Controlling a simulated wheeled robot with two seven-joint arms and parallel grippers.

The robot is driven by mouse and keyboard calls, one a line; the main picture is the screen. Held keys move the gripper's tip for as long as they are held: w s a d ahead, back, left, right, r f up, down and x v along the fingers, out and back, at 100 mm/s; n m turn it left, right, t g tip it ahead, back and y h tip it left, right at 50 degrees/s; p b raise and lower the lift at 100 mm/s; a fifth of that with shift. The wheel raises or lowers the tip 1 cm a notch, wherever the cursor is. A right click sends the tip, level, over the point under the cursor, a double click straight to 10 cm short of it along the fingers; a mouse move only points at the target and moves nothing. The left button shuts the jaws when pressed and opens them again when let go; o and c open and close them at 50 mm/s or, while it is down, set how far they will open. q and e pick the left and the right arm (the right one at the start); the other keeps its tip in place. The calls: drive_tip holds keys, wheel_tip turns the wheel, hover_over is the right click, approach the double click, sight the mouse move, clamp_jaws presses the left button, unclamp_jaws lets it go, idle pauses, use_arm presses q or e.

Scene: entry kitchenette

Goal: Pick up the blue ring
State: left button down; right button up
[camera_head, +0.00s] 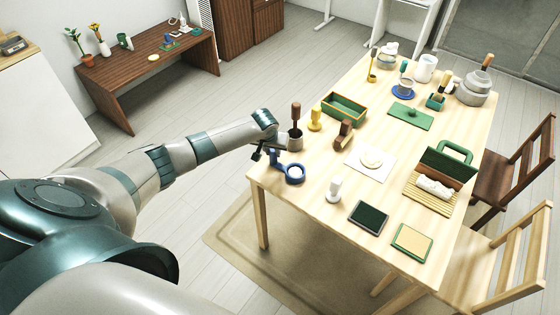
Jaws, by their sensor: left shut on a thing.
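The blue ring (294,179) shows at the near left corner of the wooden table, with a pale middle. A blue upright part at its left side meets the dark fingers of my left gripper (267,155). My left gripper is shut on this blue part, at the left table edge; the fingers partly hide it. I cannot tell whether the ring touches the table or is slightly above it. My right gripper is out of view.
A grey pot with a brown-handled tool (295,139) stands close behind my left gripper. A yellow piece (315,119), a brown piece (343,135) and a white piece (334,190) stand nearby on the table (305,215). The near left tabletop is partly clear.

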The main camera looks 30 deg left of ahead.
use_arm(q)
drive_tip(key=shift+r, duration=0.15)
drive_tip(key=shift+r, duration=0.45)
drive_tip(key=r, duration=0.1)
drive_tip(key=r+b, duration=0.1)
drive_tip(key=d+r+b, duration=0.1)
drive_tip(key=shift+w+r, duration=0.1)
drive_tip(key=shift+w, duration=0.15)
drive_tip(key=w+d+r+b, duration=0.3)
drive_tip(key=d+r, duration=0.3)
drive_tip(key=d, duration=0.3)
drive_tip(key=shift+w+d+r, duration=0.25)
drive_tip(key=shift+w+r, duration=0.1)
drive_tip(key=shift+w, duration=0.5)
